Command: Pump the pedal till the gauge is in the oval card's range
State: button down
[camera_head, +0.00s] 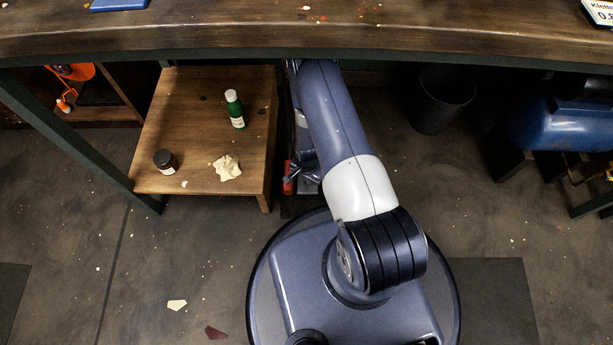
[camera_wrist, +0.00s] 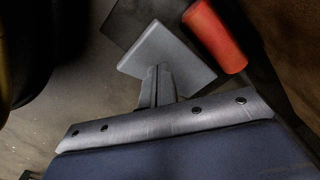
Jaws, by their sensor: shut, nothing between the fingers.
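My gripper (camera_wrist: 157,84) is shut with nothing between its fingers. In the wrist view its fingertips lie over a flat grey plate (camera_wrist: 180,55), which looks like the pedal. I cannot tell whether they touch it. A red cylinder (camera_wrist: 214,36) is just beyond the plate on the right. In the head view my arm reaches under the bench, and the red part (camera_head: 288,180) shows beside the low wooden table. My arm hides most of the pedal there. No gauge or oval card can be made out in either view.
The low wooden table (camera_head: 190,115) stands left of my arm, holding a green bottle (camera_head: 236,112), a dark jar (camera_head: 165,161) and a crumpled cloth (camera_head: 227,167). The workbench (camera_head: 300,38) spans above. A black bin (camera_head: 443,98) and a blue tank (camera_head: 565,125) stand right.

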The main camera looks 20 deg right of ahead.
notch_tip(320, 180, down, 6)
jog(key=b, duration=0.6)
jog(key=shift+w+f, duration=0.1)
jog(key=shift+f, duration=0.15)
jog(key=shift+r, duration=0.1)
jog(key=shift+r+p, duration=1.25)
jog(key=shift+r, duration=1)
jog(key=shift+f, duration=0.15)
